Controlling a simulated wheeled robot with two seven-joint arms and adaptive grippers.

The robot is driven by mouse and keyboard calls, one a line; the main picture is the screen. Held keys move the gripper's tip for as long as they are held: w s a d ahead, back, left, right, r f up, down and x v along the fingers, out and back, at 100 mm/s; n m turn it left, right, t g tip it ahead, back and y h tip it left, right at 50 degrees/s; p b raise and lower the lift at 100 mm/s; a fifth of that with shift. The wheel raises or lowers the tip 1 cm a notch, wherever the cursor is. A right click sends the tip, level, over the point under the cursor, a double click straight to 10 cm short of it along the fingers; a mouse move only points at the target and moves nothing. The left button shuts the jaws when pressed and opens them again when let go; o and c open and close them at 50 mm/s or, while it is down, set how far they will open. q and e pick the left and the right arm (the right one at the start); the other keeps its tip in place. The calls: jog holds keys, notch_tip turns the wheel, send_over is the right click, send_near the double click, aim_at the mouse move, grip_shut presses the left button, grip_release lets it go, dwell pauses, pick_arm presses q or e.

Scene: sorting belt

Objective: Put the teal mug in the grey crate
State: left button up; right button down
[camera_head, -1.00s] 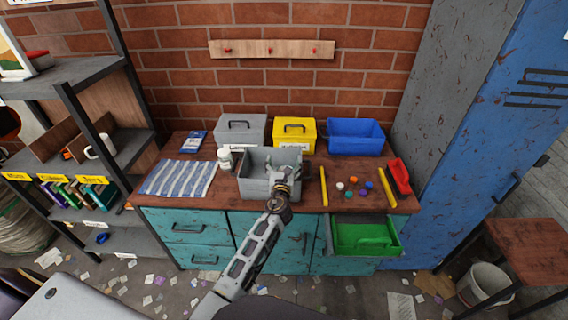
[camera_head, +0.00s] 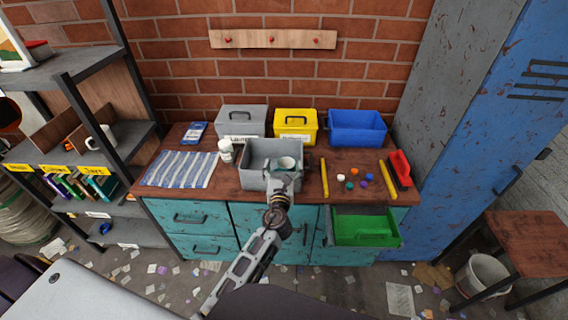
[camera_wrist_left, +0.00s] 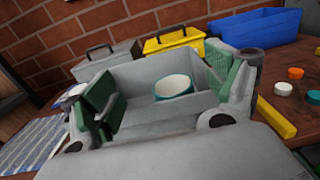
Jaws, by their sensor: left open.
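The teal mug (camera_head: 287,163) is inside the grey crate (camera_head: 256,181) on the wooden worktop. In the left wrist view the mug (camera_wrist_left: 173,86) shows a teal rim and a white inside, and seems upright; its lower part is hidden by the near side of the crate (camera_wrist_left: 150,122). My left gripper (camera_head: 282,178) is at the crate's near side. Its two green-padded fingers are spread wide, with the mug showing beyond and between them, apart from both. My right gripper is not in view.
Behind the crate stand a grey lidded box (camera_head: 241,121), a yellow box (camera_head: 295,125) and a blue bin (camera_head: 356,127). A white bottle (camera_head: 226,150) stands left of the crate. Yellow bars (camera_head: 324,178) and several coloured caps lie right. An open drawer holds a green tray (camera_head: 365,226).

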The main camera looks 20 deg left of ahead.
pick_arm(q)
jog(key=shift+v, duration=2)
